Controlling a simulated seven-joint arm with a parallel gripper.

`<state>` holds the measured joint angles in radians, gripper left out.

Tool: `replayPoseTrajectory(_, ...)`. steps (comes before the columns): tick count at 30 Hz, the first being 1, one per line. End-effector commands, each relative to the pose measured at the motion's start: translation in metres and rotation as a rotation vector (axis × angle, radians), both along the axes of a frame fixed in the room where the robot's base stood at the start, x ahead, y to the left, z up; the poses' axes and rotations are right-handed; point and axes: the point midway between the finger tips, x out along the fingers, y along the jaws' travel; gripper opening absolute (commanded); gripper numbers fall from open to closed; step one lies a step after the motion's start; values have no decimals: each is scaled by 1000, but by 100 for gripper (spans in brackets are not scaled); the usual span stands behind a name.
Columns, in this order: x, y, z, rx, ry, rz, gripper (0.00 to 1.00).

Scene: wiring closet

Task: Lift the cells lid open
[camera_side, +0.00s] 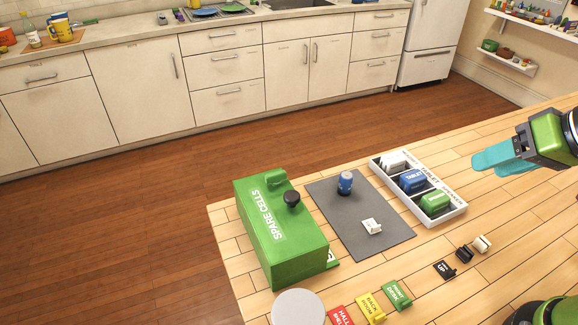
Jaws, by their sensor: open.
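The green box labelled "SPARE CELLS" (297,254) stands at the left part of the wooden table. Its lid (257,222) is shut and carries a green raised handle (275,178). A black knob (291,198) shows at the box's right top edge. My gripper (482,162) has teal fingers and is at the upper right, above the table and well apart from the box. It is open, and nothing shows between the fingers. The inside of the box is hidden.
A grey mat (367,238) holds a blue can-like object (345,183) and a small white piece (371,226). A white tray (452,216) with white, blue and green items lies between box and gripper. Colored tags (370,308) and a round grey disc (298,307) are in front.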

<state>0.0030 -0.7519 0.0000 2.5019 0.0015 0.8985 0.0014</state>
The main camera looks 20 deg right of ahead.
Motion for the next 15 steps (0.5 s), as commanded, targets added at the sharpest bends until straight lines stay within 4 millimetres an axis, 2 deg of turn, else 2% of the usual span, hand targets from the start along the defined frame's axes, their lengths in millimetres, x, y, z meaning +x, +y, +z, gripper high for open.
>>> replayPoseTrajectory(10, 0, 0, 0, -2, 1, 4, 51)
replayPoseTrajectory(12, 0, 1, 0, -1, 1, 7, 60)
replayPoseTrajectory(15, 1, 8, -8, -1, 36, 35, 60)
